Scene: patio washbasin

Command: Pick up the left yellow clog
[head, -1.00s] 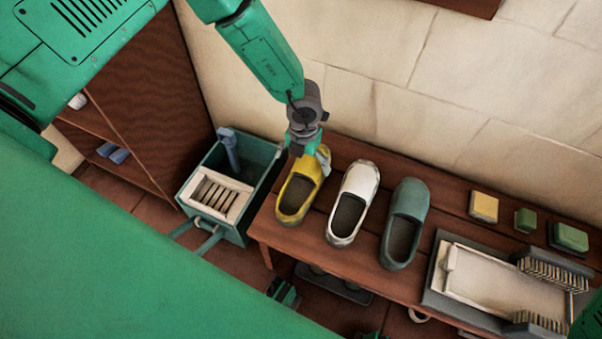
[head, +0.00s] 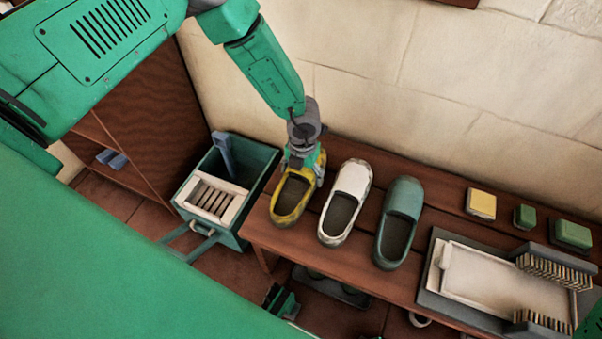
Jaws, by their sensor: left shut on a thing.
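The yellow clog (head: 289,203) is at the left end of the wooden bench (head: 400,289), its dark opening facing up and toward me. My left gripper (head: 303,168) comes down from above at the clog's far end and is shut on it, with fingers at its sides. The fingertips are partly hidden by the clog and the wrist. I cannot tell whether the clog still touches the bench. A white clog (head: 354,178) and a grey-green clog (head: 405,194) stand in a row to its right.
A green basin (head: 254,198) with a white slatted insert (head: 213,196) stands left of the bench. A yellow block (head: 481,203), green blocks (head: 572,235) and a tray with brushes (head: 500,276) occupy the bench's right part. The stone wall rises behind.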

